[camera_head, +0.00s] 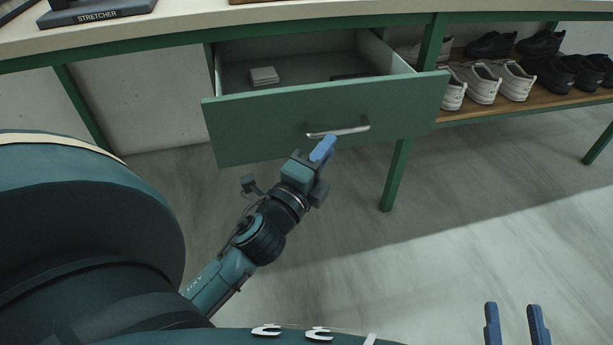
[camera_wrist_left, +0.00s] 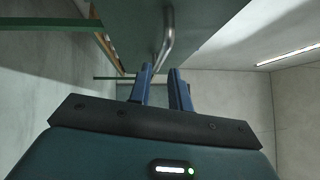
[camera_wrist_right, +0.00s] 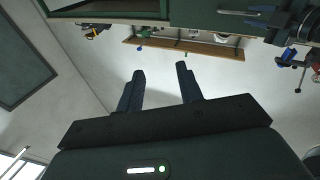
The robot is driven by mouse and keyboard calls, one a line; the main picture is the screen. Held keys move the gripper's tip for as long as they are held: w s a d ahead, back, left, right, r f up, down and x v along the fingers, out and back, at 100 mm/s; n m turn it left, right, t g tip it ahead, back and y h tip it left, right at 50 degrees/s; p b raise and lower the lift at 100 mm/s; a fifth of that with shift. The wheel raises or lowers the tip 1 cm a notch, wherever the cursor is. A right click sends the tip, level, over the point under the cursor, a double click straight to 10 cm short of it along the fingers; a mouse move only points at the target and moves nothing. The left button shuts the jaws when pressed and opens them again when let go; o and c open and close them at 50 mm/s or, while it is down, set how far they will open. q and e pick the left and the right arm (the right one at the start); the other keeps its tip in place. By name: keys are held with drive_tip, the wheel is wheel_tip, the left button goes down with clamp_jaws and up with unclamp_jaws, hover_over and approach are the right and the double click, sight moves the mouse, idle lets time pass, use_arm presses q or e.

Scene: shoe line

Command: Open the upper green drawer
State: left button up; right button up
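The upper green drawer (camera_head: 270,130) hangs under the bench top, pulled well out, with its inside visible. A silver bar handle (camera_head: 338,132) is on its front; it also shows in the left wrist view (camera_wrist_left: 167,40). My left gripper (camera_head: 324,147) is just below the handle. In the left wrist view its two blue fingers (camera_wrist_left: 160,70) are apart with a gap between them, and the handle's near end shows at the fingertips. I cannot tell whether they touch. My right gripper (camera_head: 512,308) is open and empty at the lower right, away from the drawer.
A small pale block (camera_head: 264,75) and a dark flat item (camera_head: 350,76) lie in the drawer. A green table leg (camera_head: 397,172) stands right of it. Shoes (camera_head: 482,84) stand on a wooden shelf (camera_head: 478,115). A stretcher tray (camera_head: 98,12) is on the bench. The floor in front is clear.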

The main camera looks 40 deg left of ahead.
use_arm(q)
drive_tip(key=s+b, duration=0.2)
drive_tip(key=s, duration=0.5)
drive_tip(key=shift+d+f, duration=0.25)
drive_tip(key=shift+f, duration=0.2)
use_arm(e)
drive_tip(key=shift+a+r+y, duration=0.3)
drive_tip(key=shift+r, duration=0.1)
drive_tip(key=shift+w, duration=0.1)
